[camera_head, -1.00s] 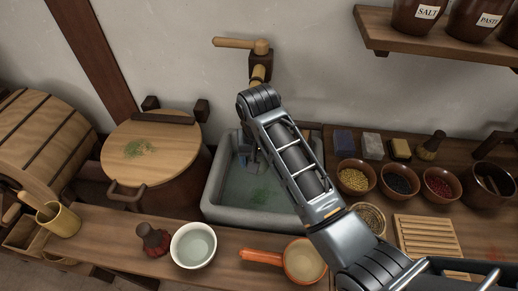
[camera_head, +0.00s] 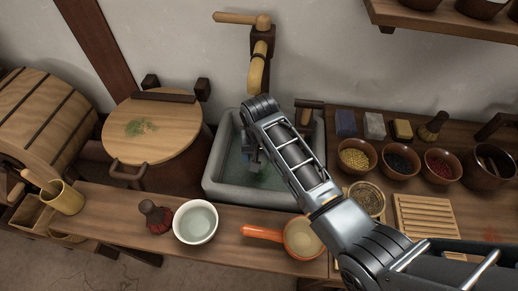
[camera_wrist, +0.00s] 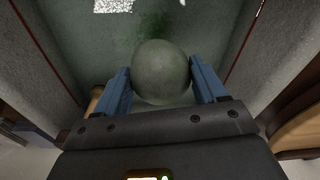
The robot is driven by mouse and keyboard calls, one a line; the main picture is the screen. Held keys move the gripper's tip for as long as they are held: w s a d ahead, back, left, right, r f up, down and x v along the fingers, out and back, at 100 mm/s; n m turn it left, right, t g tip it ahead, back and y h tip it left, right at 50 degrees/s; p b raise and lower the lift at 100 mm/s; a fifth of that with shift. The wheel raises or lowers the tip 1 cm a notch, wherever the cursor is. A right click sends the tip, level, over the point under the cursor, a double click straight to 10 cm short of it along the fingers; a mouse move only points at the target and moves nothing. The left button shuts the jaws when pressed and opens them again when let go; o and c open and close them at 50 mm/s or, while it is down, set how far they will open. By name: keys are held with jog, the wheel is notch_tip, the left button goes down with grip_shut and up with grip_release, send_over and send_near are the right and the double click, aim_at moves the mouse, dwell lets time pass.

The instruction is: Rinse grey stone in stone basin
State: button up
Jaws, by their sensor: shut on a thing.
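The stone basin (camera_head: 221,184) is a grey trough below the wooden spout, with water and a green patch in it. My gripper (camera_head: 252,158) reaches down inside the basin, partly hidden by my arm. In the wrist view my gripper (camera_wrist: 160,88) is shut on a round grey stone (camera_wrist: 160,68), held between its two blue fingers. The basin walls (camera_wrist: 58,45) rise on both sides of it. The green patch (camera_wrist: 150,28) shows beyond the stone. I cannot tell whether the stone touches the water. In the head view the stone is hard to make out.
The wooden spout (camera_head: 257,72) stands above the basin's back. A white bowl (camera_head: 195,222), a dark red-based brush (camera_head: 156,215) and an orange-handled pan (camera_head: 302,240) line the front ledge. Bowls, blocks and a slatted rack (camera_head: 425,216) fill the right counter. A lidded tub (camera_head: 152,128) stands left.

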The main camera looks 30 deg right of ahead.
jog(key=shift+f+b, duration=3.3)
jog(key=shift+f, duration=0.7)
jog(key=shift+r, duration=0.15)
notch_tip(320, 180, up, 8)
jog(key=p, duration=0.7)
jog(key=shift+f, duration=0.2)
jog(key=shift+r, duration=4)
jog(key=shift+r, duration=2)
